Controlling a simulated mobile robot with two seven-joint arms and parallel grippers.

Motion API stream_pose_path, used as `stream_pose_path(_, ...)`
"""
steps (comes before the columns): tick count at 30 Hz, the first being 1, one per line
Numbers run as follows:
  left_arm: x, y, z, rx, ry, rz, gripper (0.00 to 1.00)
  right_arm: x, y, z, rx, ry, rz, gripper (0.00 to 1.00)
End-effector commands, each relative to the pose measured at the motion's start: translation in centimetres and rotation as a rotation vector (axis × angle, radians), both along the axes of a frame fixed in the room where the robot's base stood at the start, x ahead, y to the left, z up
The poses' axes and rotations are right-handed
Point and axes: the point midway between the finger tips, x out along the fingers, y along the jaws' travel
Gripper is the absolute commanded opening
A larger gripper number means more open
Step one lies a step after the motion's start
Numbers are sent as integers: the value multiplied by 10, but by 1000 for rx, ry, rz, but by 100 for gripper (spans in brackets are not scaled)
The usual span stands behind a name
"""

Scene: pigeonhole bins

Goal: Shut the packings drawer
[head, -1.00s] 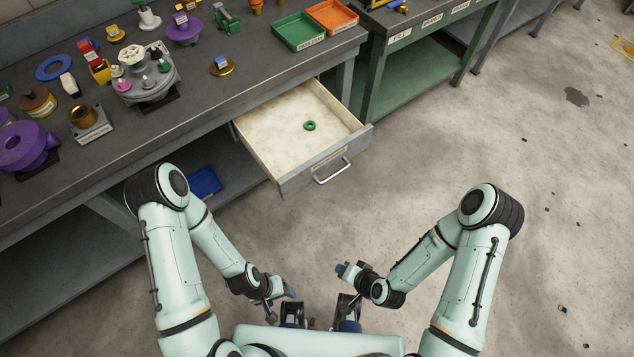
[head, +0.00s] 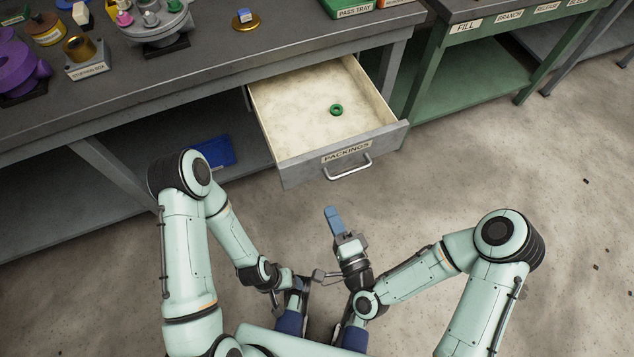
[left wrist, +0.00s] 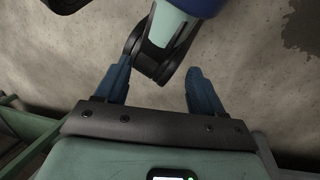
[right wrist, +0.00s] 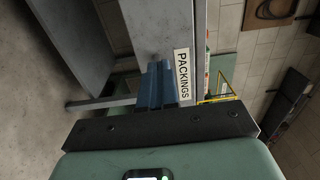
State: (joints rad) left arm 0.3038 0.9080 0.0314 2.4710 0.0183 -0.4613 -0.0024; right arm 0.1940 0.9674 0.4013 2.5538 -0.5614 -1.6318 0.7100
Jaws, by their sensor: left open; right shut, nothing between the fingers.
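The packings drawer (head: 275,122) is pulled out from under the grey bench, with a PACKINGS label and a metal handle (head: 347,168) on its front. A green ring (head: 336,109) lies inside on its pale floor. My right gripper (head: 333,218) is shut and empty, a little in front of and below the drawer front, apart from it in the head view. In the right wrist view its fingers (right wrist: 157,84) appear beside the drawer's label (right wrist: 183,75). My left gripper (left wrist: 155,85) is open and empty, low near my body; its fingertips are hard to make out in the head view.
The grey bench (head: 215,58) carries a stuffing box, a purple part and other pieces. A blue bin (head: 214,152) sits on its lower shelf. A green bench (head: 470,75) stands at the right. The floor before the drawer is clear.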

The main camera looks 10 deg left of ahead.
Motion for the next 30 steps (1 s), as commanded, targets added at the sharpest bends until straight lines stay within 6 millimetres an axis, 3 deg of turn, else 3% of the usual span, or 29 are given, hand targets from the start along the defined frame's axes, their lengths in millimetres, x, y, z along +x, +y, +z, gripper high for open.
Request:
stream_pose_path(1,9,4,-12,12,-23,10,68,4,3,-4,0,-4,2,0)
stream_pose_path(6,36,17,-35,46,-95,40,68,14,11,-4,2,-2,2,0)
stream_pose_path(10,53,25,-43,67,-141,59,68,39,29,-1,1,-3,1,0)
stream_pose_path(19,56,27,-44,71,-150,62,68,77,57,0,1,1,2,0)
stream_pose_path(30,58,28,-45,74,-155,64,68,85,63,0,0,3,2,0)
